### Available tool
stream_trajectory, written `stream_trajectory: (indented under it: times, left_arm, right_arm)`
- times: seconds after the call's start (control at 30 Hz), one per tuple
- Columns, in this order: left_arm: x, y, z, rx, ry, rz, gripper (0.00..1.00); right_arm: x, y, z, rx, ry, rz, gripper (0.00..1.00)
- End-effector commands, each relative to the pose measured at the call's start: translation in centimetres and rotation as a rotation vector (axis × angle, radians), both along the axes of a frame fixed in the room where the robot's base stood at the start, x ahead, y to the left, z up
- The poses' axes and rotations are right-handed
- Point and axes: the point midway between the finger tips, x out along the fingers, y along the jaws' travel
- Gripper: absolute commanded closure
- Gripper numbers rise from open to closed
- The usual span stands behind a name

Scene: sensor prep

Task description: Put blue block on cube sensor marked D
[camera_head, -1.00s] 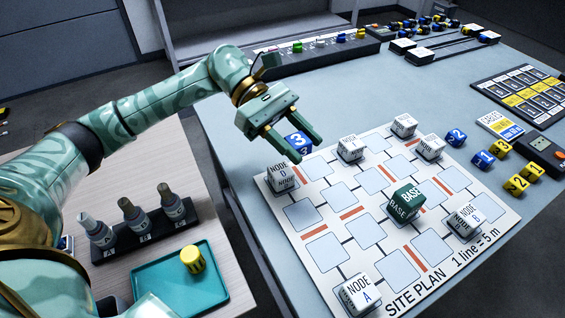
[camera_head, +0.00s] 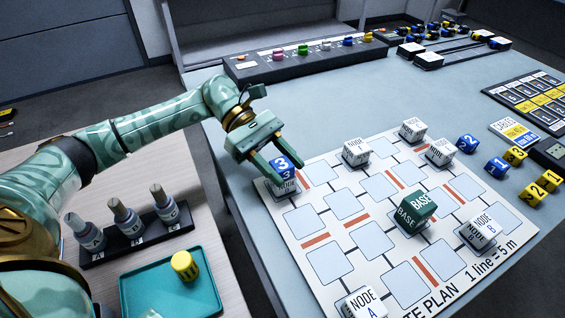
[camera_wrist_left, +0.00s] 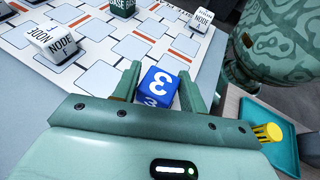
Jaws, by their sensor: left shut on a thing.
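My left gripper (camera_head: 275,172) is shut on the blue block (camera_head: 285,163) marked 3. The block is between the fingers in the left wrist view (camera_wrist_left: 158,86). The cube sensor marked D (camera_head: 282,188) stands at the left corner of the site plan, mostly hidden by the block and fingers. The block is right over this cube; I cannot tell whether they touch. Cube D is hidden in the left wrist view. My right gripper is not in view.
The site plan (camera_head: 318,242) bears other white node cubes and a green base cube (camera_head: 416,209). Loose blue and yellow blocks lie at its right.

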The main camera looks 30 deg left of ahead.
Motion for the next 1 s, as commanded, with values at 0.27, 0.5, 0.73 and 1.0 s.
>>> stream_trajectory:
  times: [0.27, 0.5, 0.73, 1.0]
  left_arm:
    - [0.0, 0.0, -0.1, 0.000, 0.001, 0.000, 0.35]
    - [0.2, 0.8, 0.6, 0.003, 0.001, 0.004, 0.35]
    - [1.0, 5.6, 2.5, 0.002, 0.002, 0.005, 0.35]
    - [1.6, 10.1, 4.3, 0.001, 0.003, 0.002, 0.35]
  right_arm:
    - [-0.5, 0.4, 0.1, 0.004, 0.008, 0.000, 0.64]
    - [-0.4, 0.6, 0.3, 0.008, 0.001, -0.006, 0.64]
    - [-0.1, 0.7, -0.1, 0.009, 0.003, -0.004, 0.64]
    - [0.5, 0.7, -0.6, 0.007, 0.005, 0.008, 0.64]
